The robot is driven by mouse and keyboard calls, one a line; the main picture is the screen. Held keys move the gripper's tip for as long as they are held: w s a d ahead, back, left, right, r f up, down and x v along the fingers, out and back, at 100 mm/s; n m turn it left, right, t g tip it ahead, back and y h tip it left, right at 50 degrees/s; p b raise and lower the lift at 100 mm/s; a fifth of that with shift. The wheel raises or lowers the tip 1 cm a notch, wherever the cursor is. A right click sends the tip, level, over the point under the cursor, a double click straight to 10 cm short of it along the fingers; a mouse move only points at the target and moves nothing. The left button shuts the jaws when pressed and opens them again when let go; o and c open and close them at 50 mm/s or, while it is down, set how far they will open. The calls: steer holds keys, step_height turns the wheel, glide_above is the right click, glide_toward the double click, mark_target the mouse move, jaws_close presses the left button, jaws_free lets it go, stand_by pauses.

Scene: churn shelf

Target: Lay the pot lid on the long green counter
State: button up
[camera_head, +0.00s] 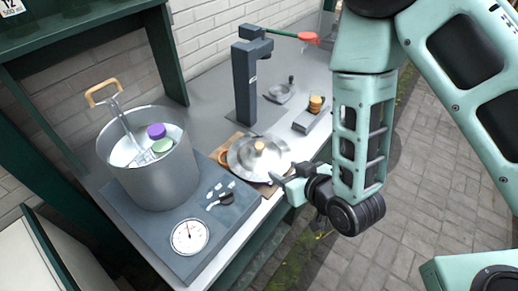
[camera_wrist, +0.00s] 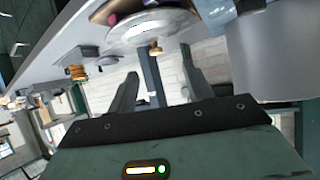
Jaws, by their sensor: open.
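The pot lid (camera_head: 258,158) is a round metal disc with a light wooden knob. It lies on a brown board or dish near the front edge of the counter; what exactly bears it is partly hidden. In the wrist view the lid (camera_wrist: 150,30) shows at the top, its knob near the fingers. My gripper (camera_head: 287,180) is open and empty at the lid's near right side; its fingers (camera_wrist: 160,65) stand apart in the wrist view, and no contact with the knob is clear. The counter (camera_head: 208,98) has a grey top and dark green frame.
A steel pot (camera_head: 160,178) with white contents, purple and green pieces and a ladle stands left on a grey base with a dial (camera_head: 190,236). A dark column (camera_head: 245,85) with a red-tipped lever rises behind the lid. A small scale (camera_head: 312,118) stands to the right.

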steer(key=d+t, duration=0.1)
steer(key=t, duration=0.1)
steer(key=b, duration=1)
glide_toward(260, 146)
steer(key=shift+y, duration=0.4)
steer(key=x, duration=0.4)
steer(key=shift+w+d+f+p, duration=0.1)
steer(key=shift+w+d+p, duration=0.15)
steer(key=shift+p, duration=0.1)
steer(key=p+x, duration=0.2)
steer(key=x, duration=0.3)
steer(key=shift+a+p, duration=0.1)
steer(key=shift+p, duration=0.2)
steer(key=shift+w+a+f, duration=0.2)
steer(key=shift+w+f, duration=0.15)
steer(key=shift+w, duration=0.05)
jaws_close()
